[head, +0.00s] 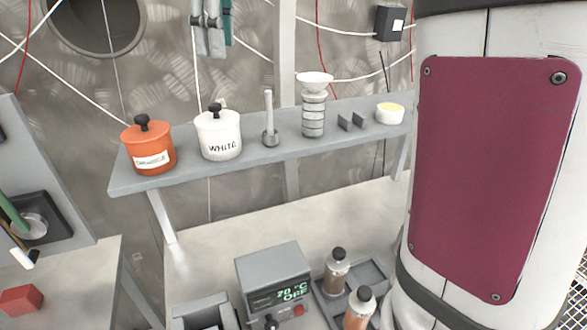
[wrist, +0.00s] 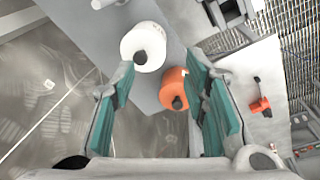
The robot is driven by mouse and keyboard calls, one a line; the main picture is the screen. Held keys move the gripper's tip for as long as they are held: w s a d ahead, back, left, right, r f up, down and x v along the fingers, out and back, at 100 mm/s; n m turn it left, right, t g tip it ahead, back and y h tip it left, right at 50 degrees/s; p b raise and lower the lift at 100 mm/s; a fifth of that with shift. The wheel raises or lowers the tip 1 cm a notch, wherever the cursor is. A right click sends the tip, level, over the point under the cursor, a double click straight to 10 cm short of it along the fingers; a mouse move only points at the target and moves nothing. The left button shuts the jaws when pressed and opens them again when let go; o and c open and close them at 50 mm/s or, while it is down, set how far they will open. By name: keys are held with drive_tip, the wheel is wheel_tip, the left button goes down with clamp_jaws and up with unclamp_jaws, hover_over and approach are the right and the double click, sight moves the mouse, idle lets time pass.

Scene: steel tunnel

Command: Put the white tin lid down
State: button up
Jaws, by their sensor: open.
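The white tin (head: 221,146), lettered WHITE, stands upright on the grey shelf. Its white lid (head: 217,120) with a black knob sits on top of it, and no gap shows between them. In the wrist view the white lid (wrist: 134,41) is seen from above near the fingertips. My gripper (head: 213,48) is above the white tin, apart from the knob. Its teal-padded fingers (wrist: 160,65) are open and hold nothing. The orange tin (head: 149,158), with its own black-knobbed lid, stands to the left of the white one.
A grey upright tool (head: 270,129), a stacked column with a white dish (head: 313,105) and a small white pot (head: 389,113) stand along the shelf (head: 185,177). Below are a temperature box (head: 274,282) and brown bottles (head: 337,273). Cables hang along the wall.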

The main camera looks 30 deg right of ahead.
drive_tip(key=s+f+m+t, duration=0.2)
drive_tip(key=s+f+m, duration=0.2)
drive_tip(key=s+f, duration=0.4)
drive_tip(key=s+f+m+t, duration=0.2)
drive_tip(key=s+f+m, duration=0.3)
drive_tip(key=s+f, duration=0.4)
drive_tip(key=s, duration=0.4)
drive_tip(key=shift+s, duration=0.4)
drive_tip(key=shift+a, duration=0.1)
